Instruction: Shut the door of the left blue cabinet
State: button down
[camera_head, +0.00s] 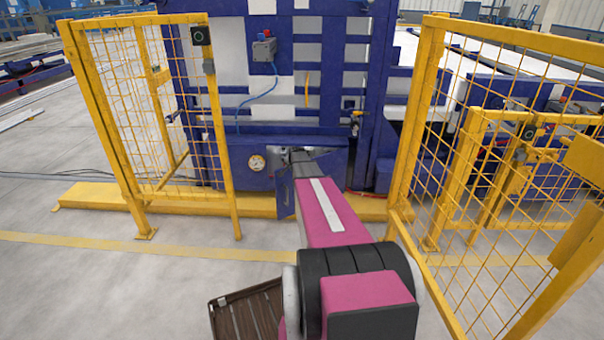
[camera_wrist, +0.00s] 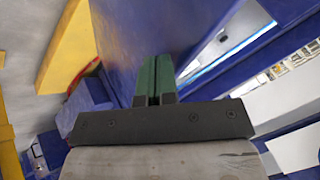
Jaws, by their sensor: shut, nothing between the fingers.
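The blue cabinet (camera_head: 243,152) is the low blue box at the foot of the large blue machine in the head view. Its door (camera_head: 284,193) stands open as a narrow blue panel left of my arm. In the wrist view a large blue panel (camera_wrist: 135,32), which looks like the door, lies just ahead of my gripper (camera_wrist: 156,62). My green fingers are shut with nothing between them. Their tips overlap the panel; I cannot tell whether they touch it. In the head view my gripper is at the cabinet front, its fingers not clear.
Yellow mesh fences stand left (camera_head: 222,120) and right (camera_head: 412,120) of my arm. A yellow floor beam (camera_head: 95,197) runs along the machine's foot. A brown slatted pallet or crate (camera_head: 245,315) lies on the floor at the bottom. Grey floor (camera_head: 90,290) is clear at the left.

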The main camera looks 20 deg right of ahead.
jog(key=w, duration=2)
jog(key=shift+d, duration=0.35)
